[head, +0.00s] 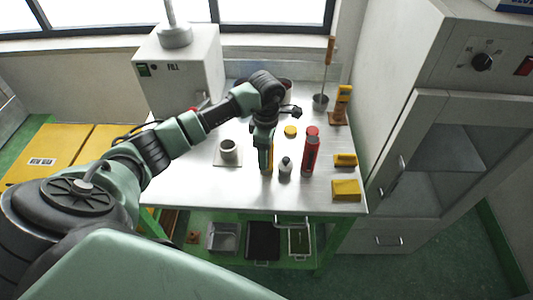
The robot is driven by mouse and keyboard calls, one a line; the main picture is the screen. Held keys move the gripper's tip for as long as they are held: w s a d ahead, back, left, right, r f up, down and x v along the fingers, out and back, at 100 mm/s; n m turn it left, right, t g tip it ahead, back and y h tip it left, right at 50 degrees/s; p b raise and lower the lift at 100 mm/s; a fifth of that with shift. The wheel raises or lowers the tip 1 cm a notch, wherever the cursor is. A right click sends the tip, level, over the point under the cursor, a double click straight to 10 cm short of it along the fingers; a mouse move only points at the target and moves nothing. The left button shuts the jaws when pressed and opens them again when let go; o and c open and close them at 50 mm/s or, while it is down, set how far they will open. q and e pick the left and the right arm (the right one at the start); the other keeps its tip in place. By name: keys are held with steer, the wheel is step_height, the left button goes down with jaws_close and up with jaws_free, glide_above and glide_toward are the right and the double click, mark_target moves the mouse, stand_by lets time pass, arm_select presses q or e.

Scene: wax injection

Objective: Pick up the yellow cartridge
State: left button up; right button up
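My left arm reaches in from the left over the metal table, and its gripper (266,170) points down at the table's middle. A narrow upright yellow strip, likely the yellow cartridge (267,160), shows at the fingers; the gripper hides most of it. I cannot tell whether the fingers are closed on it or only around it. My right gripper is not in view.
A red cartridge (311,152) and a small dark-topped bottle (285,168) stand close to the right of the gripper. A yellow round lid (290,131) is behind them. Yellow blocks (346,190) lie at the right edge.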

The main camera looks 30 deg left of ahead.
arm_select(q)
jaws_close()
steer(key=shift+r, duration=0.1)
